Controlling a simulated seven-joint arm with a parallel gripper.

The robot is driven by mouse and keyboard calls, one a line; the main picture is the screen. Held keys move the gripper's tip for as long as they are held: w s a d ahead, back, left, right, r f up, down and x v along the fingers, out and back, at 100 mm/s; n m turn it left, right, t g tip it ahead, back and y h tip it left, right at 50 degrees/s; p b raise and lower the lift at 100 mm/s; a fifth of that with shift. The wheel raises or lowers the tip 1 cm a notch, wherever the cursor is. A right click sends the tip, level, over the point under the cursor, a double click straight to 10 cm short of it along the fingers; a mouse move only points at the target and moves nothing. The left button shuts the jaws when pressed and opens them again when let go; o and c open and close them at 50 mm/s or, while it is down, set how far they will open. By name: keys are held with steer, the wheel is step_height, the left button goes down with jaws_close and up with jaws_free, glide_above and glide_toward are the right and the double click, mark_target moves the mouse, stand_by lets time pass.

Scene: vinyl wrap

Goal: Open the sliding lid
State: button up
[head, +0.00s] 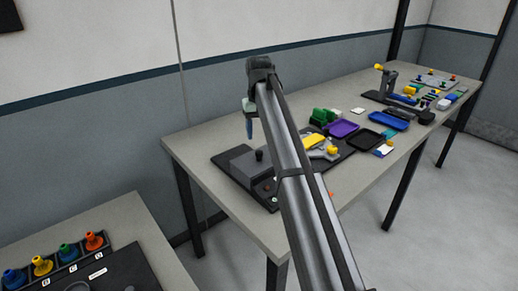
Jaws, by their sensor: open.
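A dark grey block (241,168), which looks like the box with the sliding lid, sits on a black base plate (224,158) near the left end of the long table. A small black knob (259,155) stands up on or beside it; I cannot tell which. My gripper (249,134) points down above and behind the block, apart from it, and is open with nothing seen in it. My arm hides the area right of the knob and part of the base plate, so the lid's seam and position cannot be made out.
To the right on the table (210,195) lie a purple tray (343,128), a black tray (365,139), a blue tray (389,119) and green blocks (323,116). A second table with coloured knobs (42,265) is at lower left. The wall runs close behind.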

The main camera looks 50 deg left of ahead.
mark_target(259, 152)
steer(key=shift+f, duration=3.6)
jaws_close()
